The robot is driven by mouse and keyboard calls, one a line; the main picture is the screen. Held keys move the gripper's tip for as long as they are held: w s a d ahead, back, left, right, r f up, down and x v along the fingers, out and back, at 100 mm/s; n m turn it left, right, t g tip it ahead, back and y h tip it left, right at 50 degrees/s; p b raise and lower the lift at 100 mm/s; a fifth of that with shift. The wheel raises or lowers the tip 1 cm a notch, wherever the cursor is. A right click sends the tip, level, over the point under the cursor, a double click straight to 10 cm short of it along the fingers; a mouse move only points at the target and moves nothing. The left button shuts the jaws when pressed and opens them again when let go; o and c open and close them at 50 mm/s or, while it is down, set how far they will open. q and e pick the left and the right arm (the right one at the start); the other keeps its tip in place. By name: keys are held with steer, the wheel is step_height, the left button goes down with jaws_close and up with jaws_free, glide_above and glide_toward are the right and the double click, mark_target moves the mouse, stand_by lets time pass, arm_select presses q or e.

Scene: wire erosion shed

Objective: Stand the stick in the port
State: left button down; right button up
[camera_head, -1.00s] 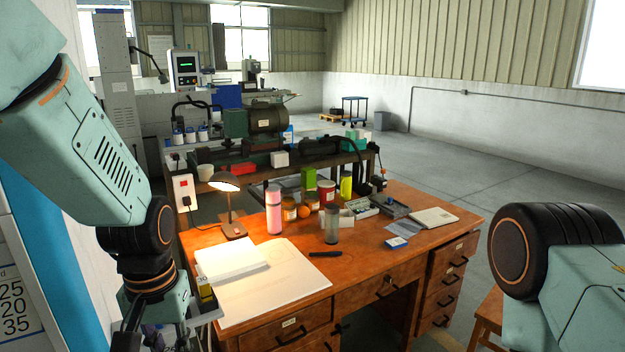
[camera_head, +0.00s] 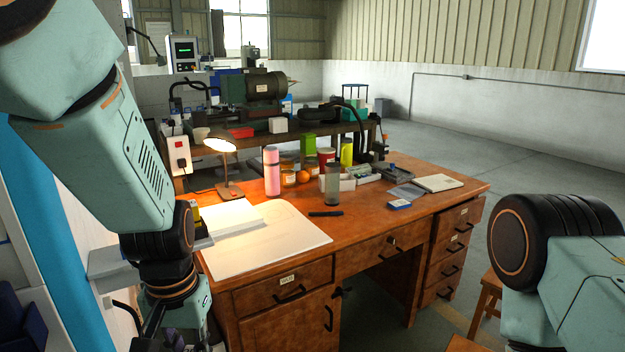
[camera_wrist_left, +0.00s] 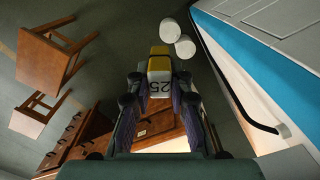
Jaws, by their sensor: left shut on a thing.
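My left gripper (camera_wrist_left: 160,95) is shut on a blocky yellow and pale piece marked 25, which I take to be the stick (camera_wrist_left: 159,67), in the left wrist view. It sits between the fingertips, and its yellow part points away from the hand. In the head view my left arm hangs down at the lower left, and its fingertips and the stick are out of sight below the edge. I cannot pick out the port in either view. My right arm shows at the lower right of the head view, but its gripper does not.
A wooden desk (camera_head: 360,225) carries a lit lamp (camera_head: 222,143), white paper (camera_head: 265,245), a pink bottle (camera_head: 272,172), a grey tumbler (camera_head: 332,185) and a black pen-like thing (camera_head: 325,213). A machine bench stands behind. Stools (camera_wrist_left: 58,58) stand on the floor.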

arm_select(q)
steer(key=shift+w+f, duration=0.1)
steer(key=shift+f, duration=0.3)
arm_select(e)
steer(key=shift+f, duration=0.3)
arm_select(q)
steer(key=shift+r, duration=0.1)
